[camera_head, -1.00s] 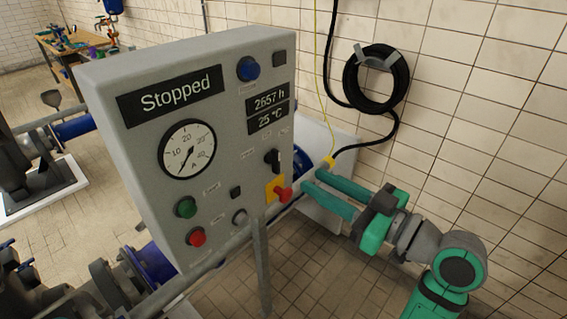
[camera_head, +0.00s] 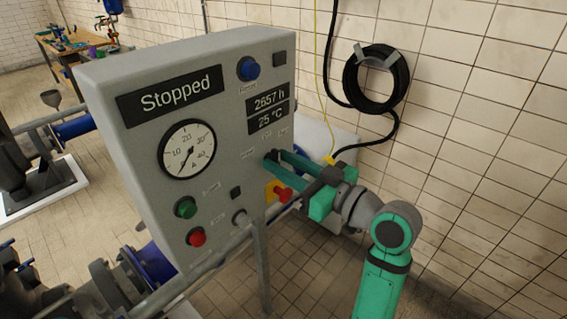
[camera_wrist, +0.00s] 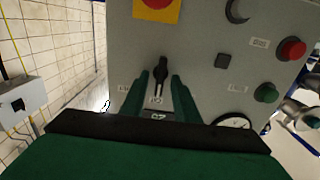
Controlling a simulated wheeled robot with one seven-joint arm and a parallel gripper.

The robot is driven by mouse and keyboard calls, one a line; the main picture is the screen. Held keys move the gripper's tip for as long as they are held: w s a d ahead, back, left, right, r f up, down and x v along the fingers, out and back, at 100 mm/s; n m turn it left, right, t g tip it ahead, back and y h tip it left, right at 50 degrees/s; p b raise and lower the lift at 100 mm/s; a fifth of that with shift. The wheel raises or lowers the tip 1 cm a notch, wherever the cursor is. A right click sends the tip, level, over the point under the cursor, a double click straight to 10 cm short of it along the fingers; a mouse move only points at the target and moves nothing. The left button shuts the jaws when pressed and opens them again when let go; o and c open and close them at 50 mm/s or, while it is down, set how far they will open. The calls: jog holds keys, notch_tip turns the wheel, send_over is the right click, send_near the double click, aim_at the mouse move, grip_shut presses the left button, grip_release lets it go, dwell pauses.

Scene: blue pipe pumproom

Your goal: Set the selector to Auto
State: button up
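The selector is a small black knob on the grey control panel (camera_head: 230,110). In the wrist view, where the panel appears upside down, the selector (camera_wrist: 161,72) stands between my two green fingers, with small labels around it. Its handle lies roughly along the fingers; I cannot read which label it points to. My gripper (camera_head: 276,160) reaches the panel face from the right in the head view, its fingers largely hiding the selector. In the wrist view my gripper (camera_wrist: 161,82) is open, with visible gaps beside the knob. The panel display (camera_head: 176,92) reads "Stopped".
A red emergency stop (camera_head: 283,194) on a yellow plate sits just below my fingers. Green (camera_head: 185,207) and red (camera_head: 197,237) buttons and a gauge (camera_head: 187,149) are to the left. A tiled wall with a coiled black hose (camera_head: 376,79) stands right.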

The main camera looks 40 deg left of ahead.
grip_shut()
jog(key=shift+m, duration=0.3)
jog(key=shift+w+f+m, duration=0.1)
jog(key=shift+w+m, duration=0.05)
jog(key=shift+m, duration=1.9)
jog(key=shift+w+m, duration=0.1)
jog(key=shift+m, duration=1.95)
grip_release()
jog(key=shift+d, duration=0.15)
